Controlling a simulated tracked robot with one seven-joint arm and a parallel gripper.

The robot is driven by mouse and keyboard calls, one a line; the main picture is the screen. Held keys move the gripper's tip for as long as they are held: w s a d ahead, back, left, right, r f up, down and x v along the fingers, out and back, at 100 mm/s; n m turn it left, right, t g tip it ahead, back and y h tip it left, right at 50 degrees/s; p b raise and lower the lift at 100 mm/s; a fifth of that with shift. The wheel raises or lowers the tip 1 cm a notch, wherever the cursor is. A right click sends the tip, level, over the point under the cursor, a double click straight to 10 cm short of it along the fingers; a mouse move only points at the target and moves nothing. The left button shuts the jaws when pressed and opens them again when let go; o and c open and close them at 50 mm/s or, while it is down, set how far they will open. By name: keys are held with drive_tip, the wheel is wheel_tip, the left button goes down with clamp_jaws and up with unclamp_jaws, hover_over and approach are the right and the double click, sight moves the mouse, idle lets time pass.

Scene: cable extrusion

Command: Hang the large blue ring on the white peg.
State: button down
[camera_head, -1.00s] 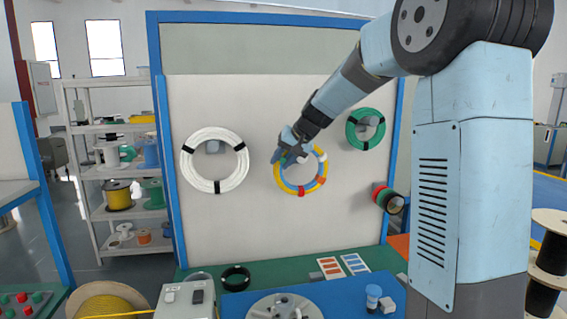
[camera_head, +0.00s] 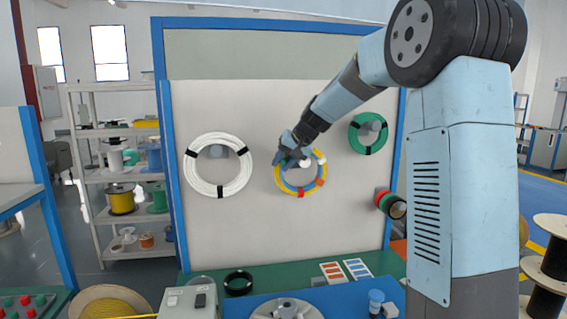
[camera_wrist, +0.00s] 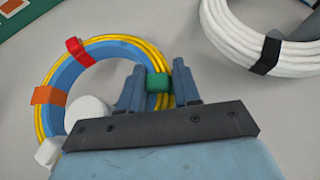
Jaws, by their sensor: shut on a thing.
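The large blue ring (camera_wrist: 66,76) lies together with a yellow cable coil (camera_head: 318,185) at the white board, with red, orange, green and white bands around them. My gripper (camera_head: 290,158) is at the ring's upper left in the head view. In the wrist view its fingers (camera_wrist: 158,88) are shut on the ring at the green band (camera_wrist: 158,83). The white peg (camera_head: 305,163) shows inside the ring's opening near its top; its round end also shows in the wrist view (camera_wrist: 88,112). I cannot tell whether the ring touches or rests on the peg.
A white coil (camera_head: 190,174) hangs on a grey peg at left. A green coil (camera_head: 355,140) hangs at upper right. Small spools (camera_head: 391,203) stick out at lower right. The board (camera_head: 260,235) is clear below the ring. A bench with a black coil (camera_head: 238,283) stands below.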

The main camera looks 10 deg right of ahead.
drive_tip(key=shift+s+f, duration=0.2)
drive_tip(key=shift+f, duration=0.55)
drive_tip(key=c, duration=0.7)
unclamp_jaws()
drive_tip(key=shift+d, duration=0.1)
drive_tip(key=shift+s+r, duration=0.2)
drive_tip(key=shift+s, duration=4.6)
